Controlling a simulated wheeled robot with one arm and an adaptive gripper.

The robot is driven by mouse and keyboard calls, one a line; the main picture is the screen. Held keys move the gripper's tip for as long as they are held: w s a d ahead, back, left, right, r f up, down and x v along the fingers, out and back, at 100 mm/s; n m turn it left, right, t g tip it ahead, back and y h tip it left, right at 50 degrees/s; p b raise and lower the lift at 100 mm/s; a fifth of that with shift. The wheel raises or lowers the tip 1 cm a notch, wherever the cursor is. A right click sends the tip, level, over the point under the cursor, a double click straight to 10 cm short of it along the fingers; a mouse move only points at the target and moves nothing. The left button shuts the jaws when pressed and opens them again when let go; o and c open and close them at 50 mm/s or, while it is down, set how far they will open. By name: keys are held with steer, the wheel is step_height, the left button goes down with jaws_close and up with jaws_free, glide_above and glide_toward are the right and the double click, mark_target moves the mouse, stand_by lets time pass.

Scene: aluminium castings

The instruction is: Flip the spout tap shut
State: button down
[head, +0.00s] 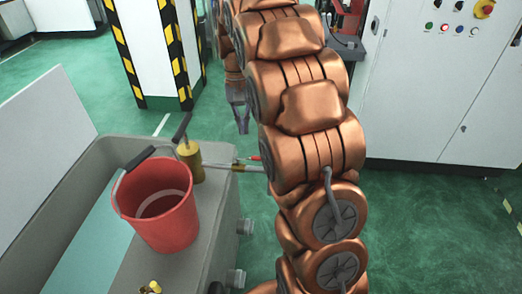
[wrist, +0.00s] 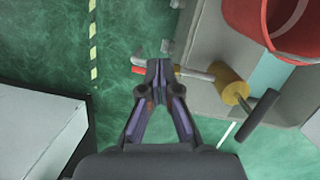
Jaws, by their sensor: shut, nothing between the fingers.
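A brass fitting (head: 189,160) with a dark lever (head: 182,127) stands on the grey tank's edge, and a metal spout pipe (head: 217,167) runs right from it. A small red piece (head: 254,158) shows at the pipe's outer end. In the wrist view the brass fitting (wrist: 228,85) and dark lever (wrist: 262,115) are right of my gripper (wrist: 158,70). The red piece (wrist: 138,70) shows beside the fingertips, which partly cover it; I cannot tell whether they touch. In the head view my gripper (head: 240,118) points down, shut and empty, above the pipe's end.
A red bucket (head: 166,224) stands on the grey tank (head: 215,225), left of the pipe. A pillar (head: 147,40) with yellow and black stripes is behind. A white cabinet (head: 425,90) stands at the right. Green floor lies open behind the tank.

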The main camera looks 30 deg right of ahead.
steer(key=m, duration=0.1)
glide_above(252, 158)
steer(key=w+d, duration=0.1)
steer(key=w, duration=0.1)
steer(key=w+x, duration=0.1)
steer(key=x, duration=0.4)
steer(key=w+d+f+m+y, duration=0.1)
steer(key=w+d+f, duration=0.2)
steer(key=d+f, duration=0.3)
steer(key=shift+w+d+f+m, duration=0.35)
steer(key=shift+d+f+m, duration=0.05)
steer(key=shift+d, duration=0.55)
steer(key=shift+f, duration=0.1)
steer(key=s+a+f+p, duration=0.3)
steer(key=s+a+f, duration=0.1)
steer(key=f, duration=0.4)
steer(key=shift+s+f+p, duration=0.3)
steer(key=shift+s+p, duration=0.1)
steer(key=shift+s+a+f, duration=0.1)
steer(key=shift+s+a, duration=0.05)
